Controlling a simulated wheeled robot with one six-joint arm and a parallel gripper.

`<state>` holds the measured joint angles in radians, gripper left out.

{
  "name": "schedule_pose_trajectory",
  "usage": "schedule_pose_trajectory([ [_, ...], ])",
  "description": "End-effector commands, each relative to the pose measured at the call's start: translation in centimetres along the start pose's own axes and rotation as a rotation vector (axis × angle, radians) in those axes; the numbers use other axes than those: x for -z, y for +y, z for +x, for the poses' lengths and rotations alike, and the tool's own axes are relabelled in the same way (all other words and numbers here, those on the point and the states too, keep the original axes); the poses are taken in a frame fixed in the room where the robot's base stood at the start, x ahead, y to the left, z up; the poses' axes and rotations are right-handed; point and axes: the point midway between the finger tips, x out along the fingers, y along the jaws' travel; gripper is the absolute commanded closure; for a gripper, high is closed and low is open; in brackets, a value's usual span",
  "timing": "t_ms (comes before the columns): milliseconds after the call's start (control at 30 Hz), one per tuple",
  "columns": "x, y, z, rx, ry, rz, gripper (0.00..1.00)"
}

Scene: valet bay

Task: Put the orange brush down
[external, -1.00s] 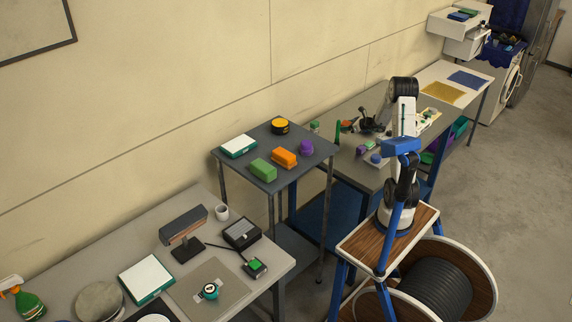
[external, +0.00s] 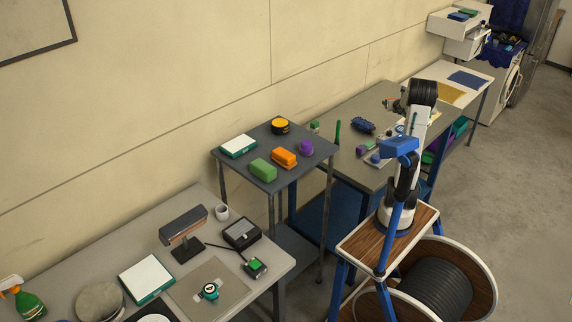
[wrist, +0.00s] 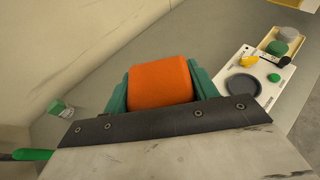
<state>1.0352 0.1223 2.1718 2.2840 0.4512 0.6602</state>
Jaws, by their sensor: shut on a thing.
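The orange brush (wrist: 160,82) shows in the wrist view as a rounded orange block between the teal fingers of my gripper (wrist: 160,95). My gripper is shut on it. Its lower part is hidden behind the dark wrist plate. In the external view my gripper (external: 391,103) is over the far part of the long grey table (external: 350,105), near its back edge and the wall. The brush is too small there to make out clearly. It seems to be above the tabletop, but I cannot tell how far.
In the external view a blue object (external: 362,125) lies on the grey table. A smaller table (external: 240,170) holds several coloured blocks.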

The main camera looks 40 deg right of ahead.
Motion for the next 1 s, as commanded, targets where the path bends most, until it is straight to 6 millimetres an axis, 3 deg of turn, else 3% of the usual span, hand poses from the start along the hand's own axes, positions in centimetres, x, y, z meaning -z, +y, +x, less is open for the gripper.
schedule_pose_trajectory([
  [100, -1.2, -1.4, -1.2, 0.022, 0.0, 0.007, 0.65],
  [233, -1.3, -1.9, -1.5, 0.03, 0.002, 0.013, 0.65],
  [467, 0.1, 0.1, -0.3, -0.007, 0.004, 0.001, 0.65],
  [567, 1.8, 2.5, 0.5, -0.088, 0.006, -0.033, 0.65],
  [767, 6.0, 10.4, 0.9, -0.412, 0.006, -0.165, 0.65],
  [867, 8.5, 15.0, -0.3, -0.618, 0.006, -0.249, 0.65],
  [1000, 12.1, 20.3, -3.6, -0.907, 0.004, -0.368, 0.65],
])
